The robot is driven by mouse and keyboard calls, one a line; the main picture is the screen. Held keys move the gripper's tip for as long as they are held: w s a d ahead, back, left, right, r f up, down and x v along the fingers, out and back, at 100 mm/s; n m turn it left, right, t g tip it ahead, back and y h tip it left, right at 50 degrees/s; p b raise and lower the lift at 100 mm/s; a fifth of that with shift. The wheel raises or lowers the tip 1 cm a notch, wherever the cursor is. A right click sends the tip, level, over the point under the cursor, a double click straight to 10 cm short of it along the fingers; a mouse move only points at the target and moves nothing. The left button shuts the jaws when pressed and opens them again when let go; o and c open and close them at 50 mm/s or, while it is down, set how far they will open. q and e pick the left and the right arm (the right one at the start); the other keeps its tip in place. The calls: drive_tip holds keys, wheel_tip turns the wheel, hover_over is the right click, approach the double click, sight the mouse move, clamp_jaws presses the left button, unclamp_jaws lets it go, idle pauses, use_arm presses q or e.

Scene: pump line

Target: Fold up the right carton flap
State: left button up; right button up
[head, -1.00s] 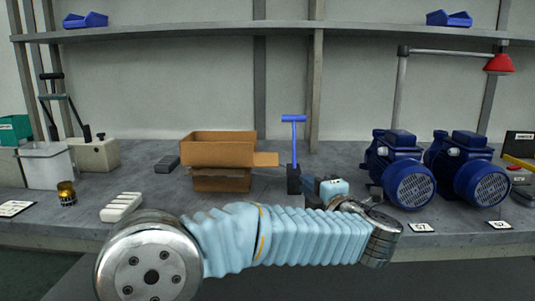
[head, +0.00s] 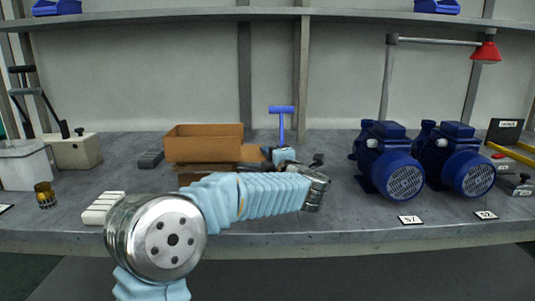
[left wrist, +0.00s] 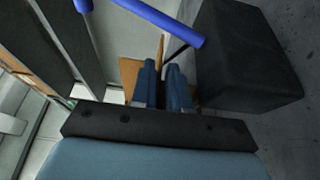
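The open brown carton (head: 203,150) stands on the bench, left of centre in the head view. Its right flap (head: 251,153) sticks out sideways from the carton's right side, partly hidden by my left arm and gripper. My left gripper (head: 268,153) is at the flap's outer end. In the left wrist view its two blue fingers (left wrist: 162,80) lie close together with only a narrow gap. Orange-brown cardboard (left wrist: 128,75) shows just beyond and beside the fingertips; I cannot tell whether they touch it. My right gripper is in neither view.
A blue T-handled tool (head: 282,123) stands right behind my left gripper; its dark block (left wrist: 245,55) is close beside the fingers. Two blue pumps (head: 392,165) stand to the right. A white ribbed piece (head: 103,207) lies front left. The bench between gripper and pumps is clear.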

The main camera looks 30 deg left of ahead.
use_arm(q)
drive_tip(key=shift+w+a, duration=0.1)
drive_tip(key=shift+a, duration=0.05)
drive_tip(key=shift+c, duration=0.5)
clamp_jaws()
